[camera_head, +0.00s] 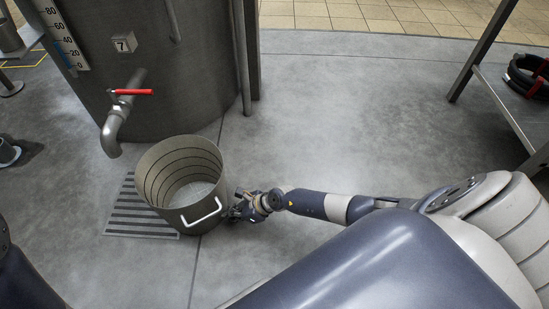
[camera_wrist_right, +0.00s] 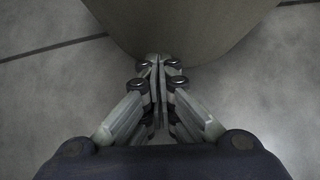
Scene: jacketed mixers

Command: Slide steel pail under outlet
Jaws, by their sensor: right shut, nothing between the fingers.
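The steel pail (camera_head: 165,195) stands upright on the floor, its right part off the drain grate and its left part over it. It has a white handle on its near side and ring marks inside. The outlet (camera_head: 112,132) is a bent pipe with a red lever, to the upper left of the pail's mouth. My right gripper (camera_head: 238,207) is shut and empty at the pail's right side. In the right wrist view, the shut fingertips (camera_wrist_right: 153,62) are at the pail's wall (camera_wrist_right: 180,28); whether they touch it I cannot tell. My left gripper is not in view.
A slatted drain grate (camera_head: 128,212) lies on the floor beneath and left of the pail. The large mixer tank (camera_head: 190,75), marked 7, stands behind. A metal table (camera_head: 515,110) is at the right. The floor between is clear.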

